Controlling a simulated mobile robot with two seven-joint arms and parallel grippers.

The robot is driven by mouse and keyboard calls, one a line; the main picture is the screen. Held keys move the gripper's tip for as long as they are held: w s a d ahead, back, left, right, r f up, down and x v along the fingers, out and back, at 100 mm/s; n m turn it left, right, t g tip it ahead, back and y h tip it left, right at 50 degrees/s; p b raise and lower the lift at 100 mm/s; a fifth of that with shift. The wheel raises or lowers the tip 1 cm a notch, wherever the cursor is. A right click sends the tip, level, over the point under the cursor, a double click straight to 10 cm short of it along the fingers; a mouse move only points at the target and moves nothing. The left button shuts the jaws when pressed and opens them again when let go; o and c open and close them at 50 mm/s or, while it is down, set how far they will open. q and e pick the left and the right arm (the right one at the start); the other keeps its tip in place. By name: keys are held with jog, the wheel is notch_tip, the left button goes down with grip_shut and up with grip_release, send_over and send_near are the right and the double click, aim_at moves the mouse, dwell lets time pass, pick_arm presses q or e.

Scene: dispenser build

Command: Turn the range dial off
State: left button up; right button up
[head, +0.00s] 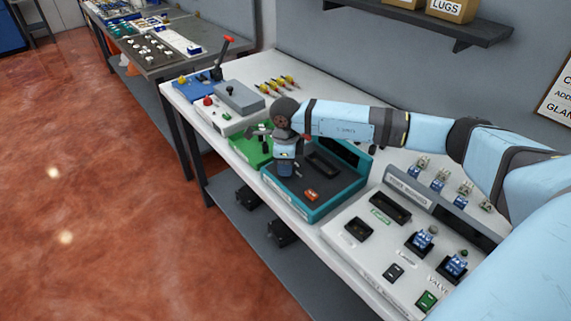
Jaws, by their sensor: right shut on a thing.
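A teal tester box (330,207) with a dark top panel stands on the white bench. It has an orange-red switch (311,195) near its front and a dark slot (323,163) toward the back. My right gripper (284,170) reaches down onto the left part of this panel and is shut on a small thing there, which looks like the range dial. The fingers and hand hide most of the dial, so its pointer and setting cannot be read. My left gripper is not in view.
A green unit (250,148) stands close left of the teal box, with a grey box (240,97) and yellow-handled tools (280,82) beyond. A light panel (376,262) with blue valve parts (420,240) lies to the right. A shelf (420,18) hangs above.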

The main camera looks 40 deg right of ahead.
jog(key=o, duration=0.9)
notch_tip(320, 180, up, 14)
jog(key=b, duration=0.1)
dwell(0.4)
